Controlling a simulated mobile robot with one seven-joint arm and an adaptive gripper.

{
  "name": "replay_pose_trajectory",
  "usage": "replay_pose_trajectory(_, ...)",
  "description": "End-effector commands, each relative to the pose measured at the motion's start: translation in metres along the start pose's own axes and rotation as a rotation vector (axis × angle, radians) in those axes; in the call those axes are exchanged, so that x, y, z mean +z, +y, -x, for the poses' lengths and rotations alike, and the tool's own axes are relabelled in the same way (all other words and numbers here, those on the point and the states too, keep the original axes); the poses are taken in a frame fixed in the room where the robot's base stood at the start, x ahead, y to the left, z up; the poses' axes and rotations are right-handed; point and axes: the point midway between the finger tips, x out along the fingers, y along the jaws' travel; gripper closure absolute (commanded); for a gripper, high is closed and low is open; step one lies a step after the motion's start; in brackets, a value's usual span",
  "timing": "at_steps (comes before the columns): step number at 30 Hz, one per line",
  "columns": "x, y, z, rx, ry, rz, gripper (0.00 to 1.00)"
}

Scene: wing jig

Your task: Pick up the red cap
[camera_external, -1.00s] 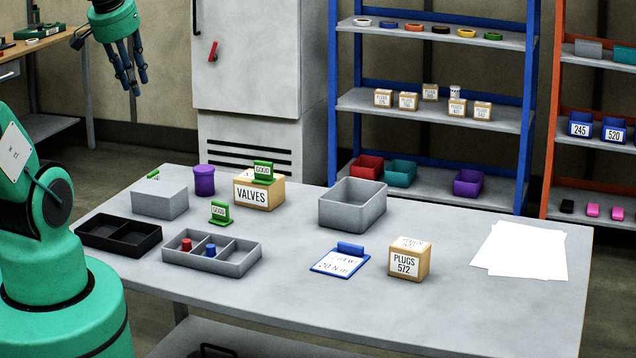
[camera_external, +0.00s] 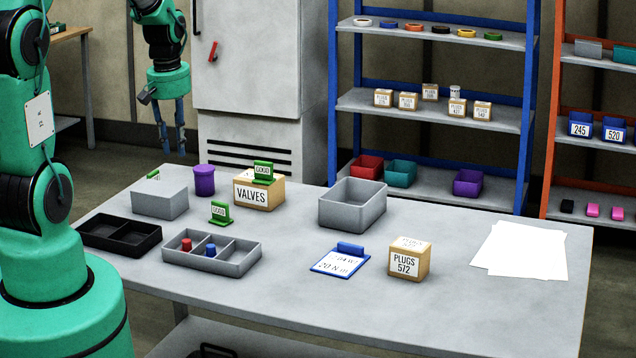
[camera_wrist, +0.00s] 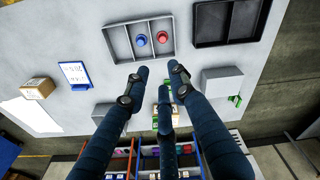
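The red cap (camera_external: 187,245) stands in the left compartment of the grey divided tray (camera_external: 245,262) on the table, beside a blue cap (camera_external: 210,250). In the wrist view the red cap (camera_wrist: 163,37) shows in the tray (camera_wrist: 112,41), next to the blue cap (camera_wrist: 141,40). My gripper (camera_external: 170,146) hangs above and behind the table's far left edge, fingers pointing down, well apart from the caps. In the wrist view its fingers (camera_wrist: 160,82) are spread, with nothing between them.
A black two-part tray (camera_external: 120,235) lies left of the grey tray. A grey box (camera_external: 160,203), a purple canister (camera_external: 204,181), green GOOD signs (camera_external: 219,212), a VALVES box (camera_external: 258,192) and a grey open bin (camera_external: 352,205) stand nearby. The table's front middle is clear.

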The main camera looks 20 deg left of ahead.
Motion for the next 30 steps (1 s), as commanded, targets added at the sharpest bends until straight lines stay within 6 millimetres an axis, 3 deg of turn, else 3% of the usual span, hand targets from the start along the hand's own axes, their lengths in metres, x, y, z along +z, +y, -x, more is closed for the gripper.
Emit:
replay_pose_trajectory(1, -0.004, 0.001, -0.019, -0.011, -0.018, 0.022, 0.76)
replay_pose_trajectory(6, -0.014, 0.002, -0.072, -0.039, -0.056, 0.1, 0.76)
replay_pose_trajectory(12, -0.019, 0.002, -0.115, -0.061, -0.083, 0.161, 0.76)
replay_pose_trajectory(17, -0.02, 0.001, -0.128, -0.068, -0.092, 0.18, 0.76)
replay_pose_trajectory(30, -0.02, 0.001, -0.131, -0.068, -0.092, 0.181, 0.76)
